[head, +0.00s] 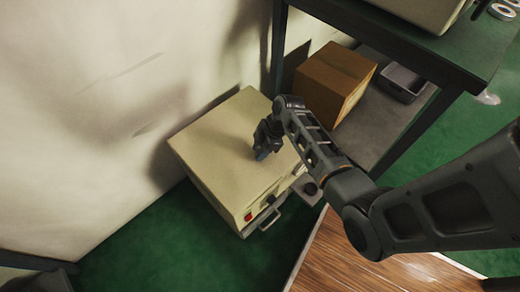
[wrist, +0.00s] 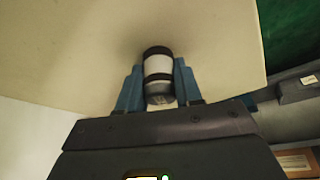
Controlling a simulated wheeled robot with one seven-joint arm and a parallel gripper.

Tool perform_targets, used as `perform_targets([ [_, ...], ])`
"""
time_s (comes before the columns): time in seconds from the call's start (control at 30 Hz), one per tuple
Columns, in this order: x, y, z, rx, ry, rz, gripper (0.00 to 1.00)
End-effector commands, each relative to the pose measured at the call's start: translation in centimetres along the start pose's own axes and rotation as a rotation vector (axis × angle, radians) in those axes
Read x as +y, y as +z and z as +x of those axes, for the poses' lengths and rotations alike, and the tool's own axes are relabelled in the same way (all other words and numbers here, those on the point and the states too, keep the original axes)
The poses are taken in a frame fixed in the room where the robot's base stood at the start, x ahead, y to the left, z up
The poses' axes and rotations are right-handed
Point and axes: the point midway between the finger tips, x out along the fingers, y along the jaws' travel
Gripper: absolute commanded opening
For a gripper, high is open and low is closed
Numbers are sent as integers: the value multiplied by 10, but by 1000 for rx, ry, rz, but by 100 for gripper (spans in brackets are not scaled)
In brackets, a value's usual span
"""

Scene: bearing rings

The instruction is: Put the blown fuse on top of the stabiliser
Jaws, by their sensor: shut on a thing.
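The stabiliser (head: 217,146) is a cream box on the green floor against the wall, with a red switch and a handle on its front. Its cream top (wrist: 220,45) fills much of the wrist view. My gripper (head: 262,153) is over the stabiliser's top in the head view. In the wrist view my gripper (wrist: 160,92) has its blue fingers shut on the fuse (wrist: 158,66), a white cylinder with dark end bands. The fuse is close to the top; I cannot tell whether it touches. In the head view the fuse is not clearly visible.
A dark green table (head: 440,48) stands at the right, with a cardboard box (head: 335,80) and a grey bin (head: 403,82) on the shelf below. Its leg (head: 279,45) rises just behind the stabiliser. Green floor (head: 140,240) is clear at the front left.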

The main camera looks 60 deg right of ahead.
Motion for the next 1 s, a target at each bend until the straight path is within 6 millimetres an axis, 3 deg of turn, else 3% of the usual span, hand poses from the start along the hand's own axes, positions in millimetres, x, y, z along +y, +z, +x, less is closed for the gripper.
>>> perform_targets([
  [0.23, 0, 1, 3, 0, 0, 0, 0],
  [0.27, 0, 1, 3, 0, 0, 0, 36],
  [0.5, 0, 1, 2, 0, 0, 0, 59],
  [0.8, 0, 0, -1, 0, 1, 0, 60],
  [1.0, 1, -2, -26, 0, 3, 0, 60],
])
